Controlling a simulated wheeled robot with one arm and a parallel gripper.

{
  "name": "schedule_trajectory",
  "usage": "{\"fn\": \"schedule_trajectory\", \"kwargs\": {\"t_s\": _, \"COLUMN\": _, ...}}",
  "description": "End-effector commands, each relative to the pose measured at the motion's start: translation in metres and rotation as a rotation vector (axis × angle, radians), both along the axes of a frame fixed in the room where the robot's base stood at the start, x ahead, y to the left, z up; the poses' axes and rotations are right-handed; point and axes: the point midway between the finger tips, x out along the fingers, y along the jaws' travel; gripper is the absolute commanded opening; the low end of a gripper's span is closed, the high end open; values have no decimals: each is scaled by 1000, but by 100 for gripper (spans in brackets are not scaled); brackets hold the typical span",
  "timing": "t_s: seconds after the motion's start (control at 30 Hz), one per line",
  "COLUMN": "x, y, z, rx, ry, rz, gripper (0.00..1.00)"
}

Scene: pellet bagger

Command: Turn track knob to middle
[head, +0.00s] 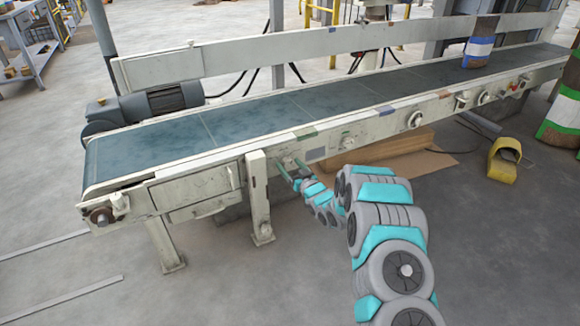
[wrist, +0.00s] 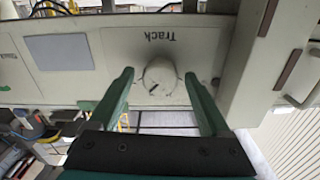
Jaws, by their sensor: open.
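The track knob (wrist: 160,80) is a round, light-coloured dial on the pale conveyor side panel. The word "Track" shows upside down above it in the wrist view. A small dark mark shows on its face, but I cannot tell which setting it points to. My gripper (wrist: 158,75) is open, with one green finger on each side of the knob and a visible gap to it on both sides. In the head view, my gripper (head: 291,170) is at the conveyor's front side panel, just right of a support leg, and hides most of the knob area.
The conveyor belt (head: 300,105) runs above the panel. A support leg (head: 259,195) stands left of my gripper. Other dials (head: 414,119) sit further right along the panel. A yellow foot pedal (head: 503,160) and flat cardboard (head: 400,165) lie on the floor. Front floor is mostly clear.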

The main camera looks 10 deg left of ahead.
Motion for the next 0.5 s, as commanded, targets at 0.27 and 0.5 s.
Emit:
{"fn": "schedule_trajectory", "kwargs": {"t_s": 0.27, "x": 0, "y": 0, "z": 0, "rx": 0, "ry": 0, "rz": 0, "gripper": 76}}
{"fn": "schedule_trajectory", "kwargs": {"t_s": 0.5, "x": 0, "y": 0, "z": 0, "rx": 0, "ry": 0, "rz": 0, "gripper": 49}}
